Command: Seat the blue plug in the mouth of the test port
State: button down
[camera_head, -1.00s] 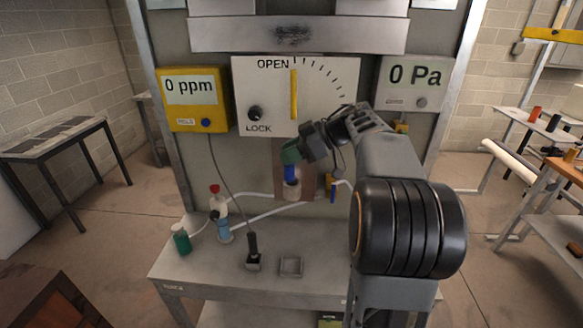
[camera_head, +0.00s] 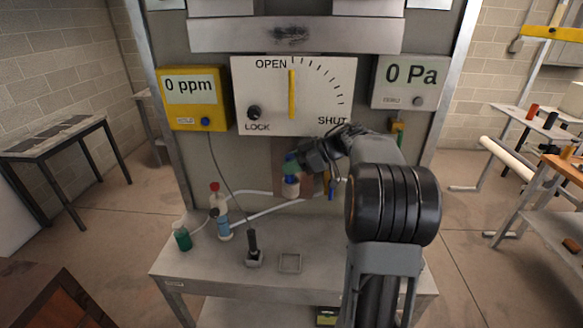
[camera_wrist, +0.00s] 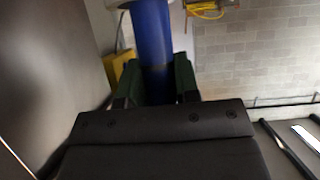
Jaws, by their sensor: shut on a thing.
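The blue plug (camera_head: 290,162) is upright in the head view, held in my gripper (camera_head: 297,160). The test port (camera_head: 291,188) is a pale, short cylinder on the panel, directly below the plug. The plug's lower end meets or overlaps the port's mouth in this view; I cannot tell whether it is inside. In the wrist view my gripper (camera_wrist: 157,80) has its dark green fingers on both sides of the blue plug (camera_wrist: 152,35). A pale rim shows at the plug's far end there, partly cut off by the frame.
The dial panel (camera_head: 270,95) with its yellow pointer is above the port. White pipes run beside the port.

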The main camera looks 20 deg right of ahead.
jog(key=c, duration=1.2)
grip_release()
notch_tip(320, 180, down, 2)
jog(key=shift+f, duration=0.15)
jog(key=shift+o, duration=0.7)
jog(key=shift+w+d+f, duration=0.1)
jog(key=shift+w, duration=0.35)
jog(key=shift+o, duration=1.1)
jog(key=shift+s+r, duration=0.25)
jog(key=shift+r, duration=0.05)
jog(key=shift+w, duration=0.1)
